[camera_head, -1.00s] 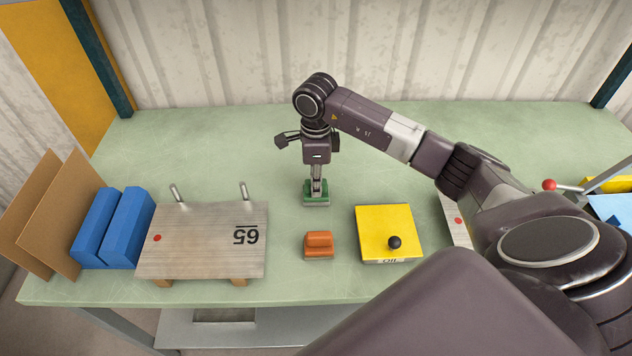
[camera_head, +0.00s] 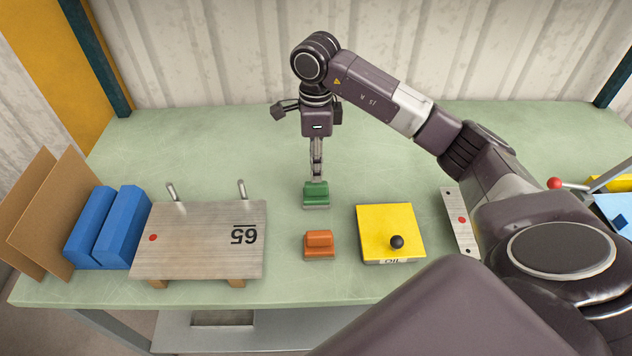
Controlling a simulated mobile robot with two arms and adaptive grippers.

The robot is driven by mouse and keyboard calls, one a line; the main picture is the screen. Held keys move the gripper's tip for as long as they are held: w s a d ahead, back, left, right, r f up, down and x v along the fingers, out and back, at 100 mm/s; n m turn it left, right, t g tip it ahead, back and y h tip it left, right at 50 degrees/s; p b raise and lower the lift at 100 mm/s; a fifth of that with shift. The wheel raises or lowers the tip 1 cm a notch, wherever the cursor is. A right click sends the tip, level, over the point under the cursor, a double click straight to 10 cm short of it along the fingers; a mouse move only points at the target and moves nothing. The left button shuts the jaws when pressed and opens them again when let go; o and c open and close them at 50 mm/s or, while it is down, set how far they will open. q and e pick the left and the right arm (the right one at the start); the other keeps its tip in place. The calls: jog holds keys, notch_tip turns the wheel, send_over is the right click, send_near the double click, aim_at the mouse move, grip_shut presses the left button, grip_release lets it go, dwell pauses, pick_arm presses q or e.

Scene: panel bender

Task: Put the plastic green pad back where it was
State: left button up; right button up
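The green pad (camera_head: 316,197) sits on the green table, upright, behind an orange pad (camera_head: 318,245) of similar shape. My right gripper (camera_head: 316,174) points straight down directly over the green pad. Its fingertips end at about the top of the pad's handle, and no finger shows in front of the handle. The fingers are seen edge-on, so their opening is hidden, and I cannot tell whether they touch the pad. My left gripper is not in view.
A yellow block with a black knob (camera_head: 390,233) stands right of the orange pad. A metal plate marked 65 (camera_head: 199,239) with two pins and blue blocks (camera_head: 107,228) stand left. A red-knobbed lever (camera_head: 555,184) is at right. The table's back left is clear.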

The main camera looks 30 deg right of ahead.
notch_tip(320, 180, up, 6)
jog(key=shift+f+b, duration=0.25)
jog(key=shift+b, duration=0.2)
